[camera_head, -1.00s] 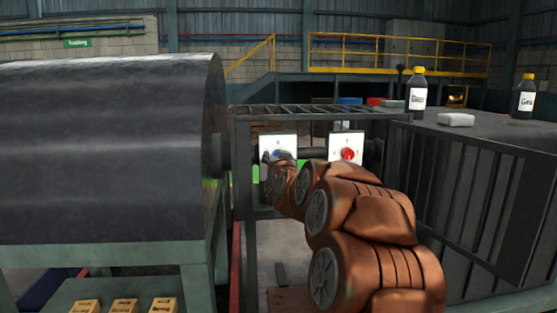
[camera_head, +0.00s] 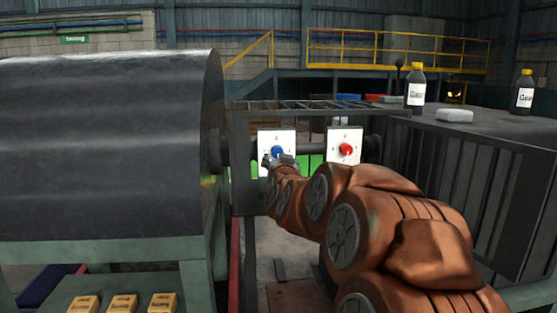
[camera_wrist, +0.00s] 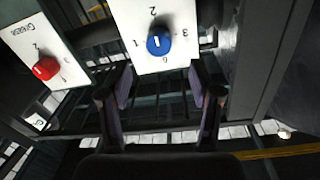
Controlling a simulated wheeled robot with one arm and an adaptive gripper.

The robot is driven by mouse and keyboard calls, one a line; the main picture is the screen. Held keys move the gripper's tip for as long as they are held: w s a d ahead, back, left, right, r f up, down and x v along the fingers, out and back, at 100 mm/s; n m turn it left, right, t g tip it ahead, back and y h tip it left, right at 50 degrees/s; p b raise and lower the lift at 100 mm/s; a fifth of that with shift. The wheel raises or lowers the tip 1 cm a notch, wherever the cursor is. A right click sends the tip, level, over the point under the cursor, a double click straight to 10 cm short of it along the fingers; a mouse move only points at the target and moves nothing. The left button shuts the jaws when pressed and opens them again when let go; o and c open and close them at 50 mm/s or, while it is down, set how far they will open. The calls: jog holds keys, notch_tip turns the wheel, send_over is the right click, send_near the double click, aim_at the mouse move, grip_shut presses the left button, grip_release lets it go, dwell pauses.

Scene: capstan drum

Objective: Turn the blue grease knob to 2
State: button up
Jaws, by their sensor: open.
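The blue knob (camera_head: 277,152) is on a white plate (camera_head: 290,138) left of the red knob. In the wrist view the blue knob (camera_wrist: 159,41) shows a short, roughly upright white mark, with 2 above it, 1 to its left and 3 to its right; I cannot tell which end of the mark is the pointer. My gripper (camera_wrist: 159,88) is open and empty, its two fingers apart, with the knob showing beyond and between the tips. In the head view my gripper (camera_head: 279,161) is just below the knob and partly covers the plate.
The red knob (camera_head: 346,150) sits on a second white plate, also in the wrist view (camera_wrist: 45,68). The large dark drum (camera_head: 100,145) stands left. Bottles (camera_head: 415,90) and a pale block (camera_head: 455,115) are on the grey cabinet at right. Yellow blocks (camera_head: 122,304) lie front left.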

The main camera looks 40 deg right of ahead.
jog(key=shift+v, duration=2.1)
jog(key=shift+f, duration=0.1)
